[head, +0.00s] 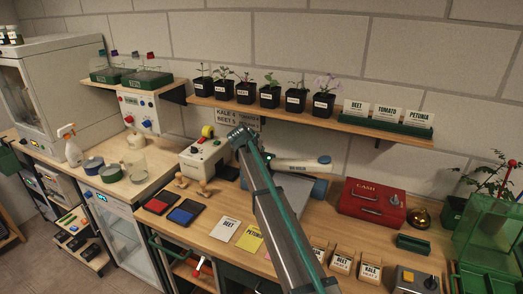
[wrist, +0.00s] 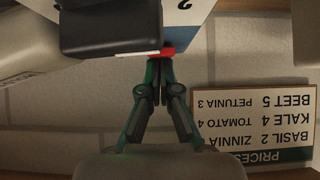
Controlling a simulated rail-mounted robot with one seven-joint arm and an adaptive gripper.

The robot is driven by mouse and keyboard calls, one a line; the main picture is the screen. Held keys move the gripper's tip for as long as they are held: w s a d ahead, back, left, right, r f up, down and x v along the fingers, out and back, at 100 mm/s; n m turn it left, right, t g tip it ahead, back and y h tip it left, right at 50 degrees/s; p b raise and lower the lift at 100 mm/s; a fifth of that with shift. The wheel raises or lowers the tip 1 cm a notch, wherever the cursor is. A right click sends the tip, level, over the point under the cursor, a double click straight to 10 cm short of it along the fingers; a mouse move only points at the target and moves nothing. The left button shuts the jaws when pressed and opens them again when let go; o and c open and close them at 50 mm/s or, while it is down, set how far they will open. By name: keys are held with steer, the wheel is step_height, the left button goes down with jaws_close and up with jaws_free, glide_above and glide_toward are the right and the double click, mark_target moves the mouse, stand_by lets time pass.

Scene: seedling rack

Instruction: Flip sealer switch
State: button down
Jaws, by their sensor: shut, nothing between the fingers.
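In the head view a sealer-like appliance, a long white arm with a blue end (head: 300,164), sits on the bench just right of my arm. My arm covers its left part, and my gripper's fingers cannot be made out there. In the wrist view, which is upside down, my gripper (wrist: 160,98) is shut and empty, its fingertips together. A small red piece (wrist: 160,53), perhaps the switch, lies right at the fingertips, beside a dark block (wrist: 112,28) and a white panel with blue. I cannot tell whether they touch, or the switch position.
The price sign (wrist: 255,122) hangs on the wall close to my gripper. A white machine with a yellow roll (head: 205,158) stands left of my arm. A shelf with potted seedlings (head: 270,96) runs above. A red cash box (head: 371,202) stands to the right.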

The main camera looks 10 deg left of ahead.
steer(key=shift+s+a+f, duration=0.15)
steer(key=shift+s+f, duration=0.1)
steer(key=shift+s, duration=0.4)
steer(key=shift+r, duration=0.5)
step_height(320, 180, up, 3)
steer(key=shift+s+f, duration=0.15)
steer(key=b+v, duration=0.3)
steer(key=v, duration=0.7)
steer(key=shift+s, duration=0.2)
steer(key=shift+a, duration=0.1)
steer(key=shift+r, duration=0.2)
